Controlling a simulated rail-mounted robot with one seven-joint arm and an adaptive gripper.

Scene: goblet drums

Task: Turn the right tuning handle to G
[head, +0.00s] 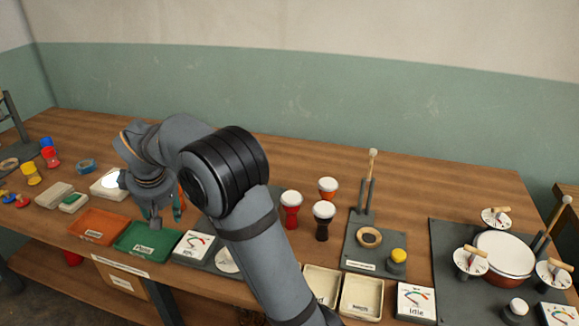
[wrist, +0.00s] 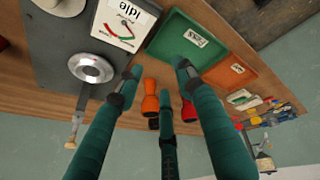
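The large drum (head: 505,254) with a white head sits on a dark board at the right of the head view. Around it stand three wooden-topped tuning handles over white dials: a left one (head: 470,258), a back one (head: 496,216) and a right one (head: 554,271). The dial letters are too small to read. My gripper (head: 164,214) is far to the left, above the green tray. In the wrist view its three teal fingers (wrist: 156,72) are spread apart with nothing held between them. The tuning handles are not in the wrist view.
The green tray (head: 150,252) and orange tray (head: 98,227) lie at the table's left front. Small goblet drums (head: 291,205) stand mid-table, beside my arm. A board with an upright mallet (head: 372,165) stands between them and the large drum. A meter card (head: 416,301) reads "idle".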

